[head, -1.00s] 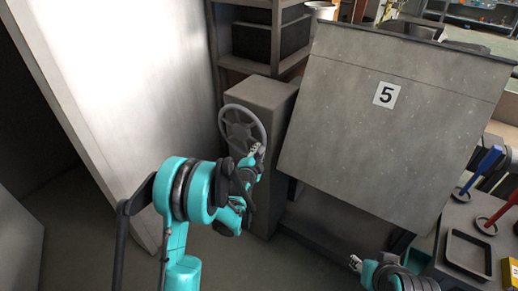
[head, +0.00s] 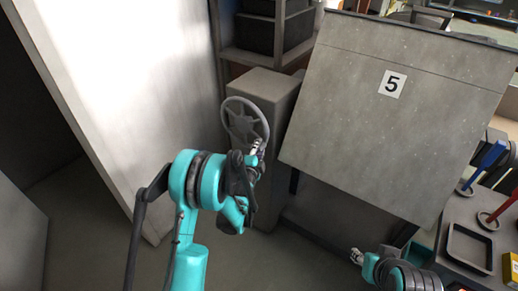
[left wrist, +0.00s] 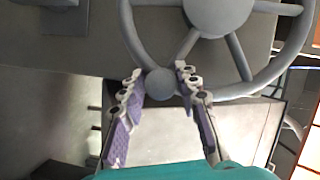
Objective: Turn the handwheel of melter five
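The grey handwheel (head: 243,124) is on the side of a grey box beside the panel marked 5 (head: 391,84). In the left wrist view, its hub (left wrist: 216,12), spokes and rim fill the top, with a round knob (left wrist: 160,83) on the rim. My left gripper (head: 257,146) is at the wheel's lower right in the head view. In the left wrist view, its fingers (left wrist: 160,74) are apart, one on each side of the knob, with gaps visible. My right gripper (head: 356,256) is low, below the panel and away from the wheel; its finger opening is too small to judge.
A pale wall panel (head: 120,100) stands left of my left arm. A shelf with dark boxes (head: 262,35) is behind the wheel. A bench at right holds a black tray (head: 470,248) and blue and red handled tools (head: 490,156).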

